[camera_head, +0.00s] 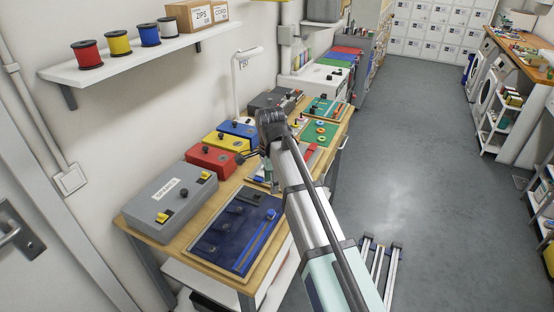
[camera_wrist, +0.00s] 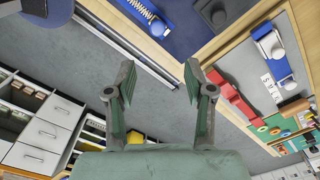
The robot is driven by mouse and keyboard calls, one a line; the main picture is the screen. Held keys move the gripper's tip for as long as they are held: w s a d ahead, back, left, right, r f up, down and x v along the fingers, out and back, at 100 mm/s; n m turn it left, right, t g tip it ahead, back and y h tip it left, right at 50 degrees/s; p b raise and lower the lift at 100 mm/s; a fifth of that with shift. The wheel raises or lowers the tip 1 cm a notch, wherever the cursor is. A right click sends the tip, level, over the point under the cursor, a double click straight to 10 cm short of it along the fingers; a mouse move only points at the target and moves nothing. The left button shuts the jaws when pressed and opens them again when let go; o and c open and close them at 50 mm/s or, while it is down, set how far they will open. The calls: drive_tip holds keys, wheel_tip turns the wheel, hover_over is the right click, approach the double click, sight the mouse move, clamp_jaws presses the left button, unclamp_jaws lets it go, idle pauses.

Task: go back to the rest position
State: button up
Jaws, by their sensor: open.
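On the bench stand a grey box (camera_head: 170,195), a red box (camera_head: 213,160), a yellow box (camera_head: 226,141) and a blue tray (camera_head: 235,233). A shelf (camera_head: 150,53) with spools hangs above. The floor (camera_head: 420,170) to the right is clear.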

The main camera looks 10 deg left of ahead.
drive_tip(key=s+d+f+n, duration=0.4)
drive_tip(key=s+d+f, duration=0.1)
drive_tip(key=d+f, duration=0.45)
drive_tip(key=s+d+f+n, duration=0.4)
drive_tip(key=s+d+f, duration=0.3)
drive_tip(key=f, duration=0.4)
drive_tip(key=s+d+f+n, duration=0.4)
drive_tip(key=d+f+n, duration=0.1)
drive_tip(key=d+f, duration=0.45)
drive_tip(key=s+f+g, duration=0.3)
drive_tip(key=s+f, duration=0.6)
drive_tip(key=s, duration=0.6)
drive_tip(key=s+f+g, duration=0.3)
drive_tip(key=s+f, duration=0.7)
drive_tip(key=s, duration=0.5)
drive_tip(key=shift+f+g+b, duration=0.2)
drive_tip(key=shift+g+b, duration=0.1)
drive_tip(key=shift+g, duration=0.1)
